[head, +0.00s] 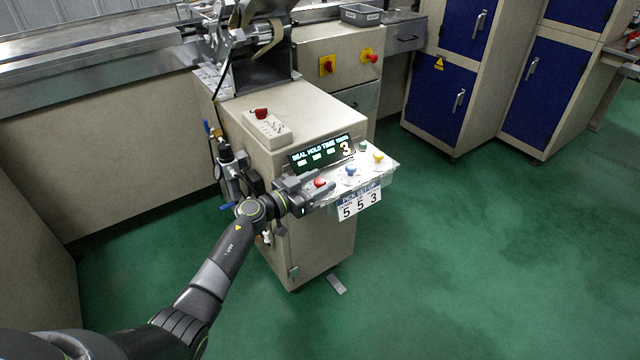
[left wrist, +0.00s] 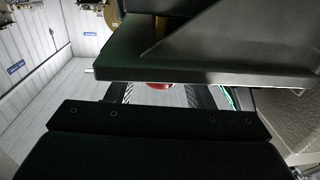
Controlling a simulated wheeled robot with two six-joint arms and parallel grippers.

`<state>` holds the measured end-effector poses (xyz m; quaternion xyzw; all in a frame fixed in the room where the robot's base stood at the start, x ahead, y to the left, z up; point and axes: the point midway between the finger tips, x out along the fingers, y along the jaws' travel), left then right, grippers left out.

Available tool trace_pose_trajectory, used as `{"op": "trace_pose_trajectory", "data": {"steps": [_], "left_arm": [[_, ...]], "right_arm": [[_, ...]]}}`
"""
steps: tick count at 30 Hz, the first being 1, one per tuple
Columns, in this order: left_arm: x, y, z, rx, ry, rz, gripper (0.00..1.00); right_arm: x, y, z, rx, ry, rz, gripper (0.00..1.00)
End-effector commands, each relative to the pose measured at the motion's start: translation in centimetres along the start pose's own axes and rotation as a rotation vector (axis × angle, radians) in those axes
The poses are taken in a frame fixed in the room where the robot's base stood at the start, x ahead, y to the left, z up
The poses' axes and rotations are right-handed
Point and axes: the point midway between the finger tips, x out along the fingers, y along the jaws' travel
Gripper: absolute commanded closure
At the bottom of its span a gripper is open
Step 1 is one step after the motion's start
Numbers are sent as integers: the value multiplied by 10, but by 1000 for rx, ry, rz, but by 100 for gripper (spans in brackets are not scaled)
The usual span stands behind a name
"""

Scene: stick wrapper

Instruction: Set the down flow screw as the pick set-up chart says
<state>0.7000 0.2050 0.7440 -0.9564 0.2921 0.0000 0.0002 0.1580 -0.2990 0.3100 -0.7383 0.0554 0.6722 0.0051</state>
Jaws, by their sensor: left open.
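Valve fittings with blue parts (head: 228,160) sit on the cabinet's left side; I cannot tell which part is the down flow screw. My left gripper (head: 325,189) is open at the panel's left end, close to a red button (head: 320,182). In the left wrist view a red rounded part (left wrist: 159,86) shows between the fingers, partly hidden. My right gripper is out of view.
The panel carries blue (head: 351,170) and yellow (head: 378,157) buttons. A switch box with a red knob (head: 262,113) lies on the cabinet top. Blue lockers (head: 443,95) stand behind at the right. The green floor at the right is clear.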

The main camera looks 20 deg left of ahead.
Motion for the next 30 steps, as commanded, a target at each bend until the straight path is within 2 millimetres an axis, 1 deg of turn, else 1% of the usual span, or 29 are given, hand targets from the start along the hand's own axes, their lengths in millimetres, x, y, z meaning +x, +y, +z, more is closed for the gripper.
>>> {"op": "trace_pose_trajectory", "data": {"steps": [4, 13, 22, 23, 30], "left_arm": [[6, 0, 0, 0, 0, 0, 53], [7, 0, 0, 0, 0, 0, 53], [7, 0, 0, 0, 0, 0, 92], [7, 0, 0, 0, 0, 0, 94], [7, 0, -1, -1, 1, -10, 94]], "right_arm": [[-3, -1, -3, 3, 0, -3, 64], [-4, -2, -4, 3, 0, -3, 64], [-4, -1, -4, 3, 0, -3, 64], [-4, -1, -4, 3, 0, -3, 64], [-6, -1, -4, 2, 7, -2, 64]]}}
